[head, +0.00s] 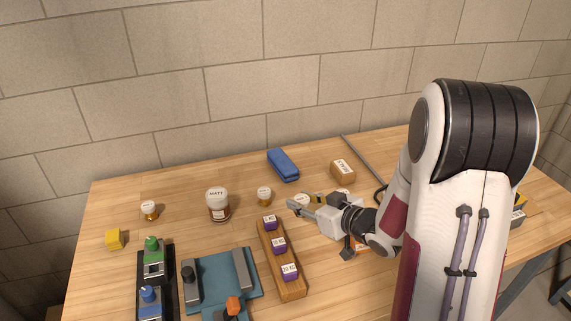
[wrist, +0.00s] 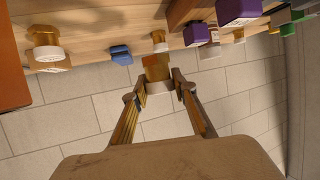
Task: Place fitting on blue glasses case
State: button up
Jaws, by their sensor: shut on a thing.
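My gripper (wrist: 159,84) is shut on a brass-coloured fitting (wrist: 156,68) with a pale end, held between the fingertips in the wrist view. In the head view my gripper (head: 297,208) is above the middle of the table, pointing left. A white labelled top shows right by its fingers; I cannot tell there if it is the held fitting. The blue glasses case (head: 283,164) lies on the table behind the gripper, near the back edge. It also shows in the wrist view (wrist: 120,54), apart from the held fitting.
A brass piece with white top (head: 264,195) and a labelled jar (head: 218,204) stand left of the gripper. A wooden rack (head: 292,290) with purple blocks lies in front. A brown labelled box (head: 343,171) sits right of the case.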

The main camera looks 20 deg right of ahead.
jog(key=w+a+n+y, duration=0.1)
jog(key=w, duration=0.8)
notch_tip(320, 180, up, 6)
jog(key=m+h, duration=0.2)
send_over(285, 165)
jog(key=shift+w+r, duration=0.1)
jog(key=shift+r, duration=0.1)
jog(key=shift+f, duration=3.15)
jog(key=shift+f, duration=1.85)
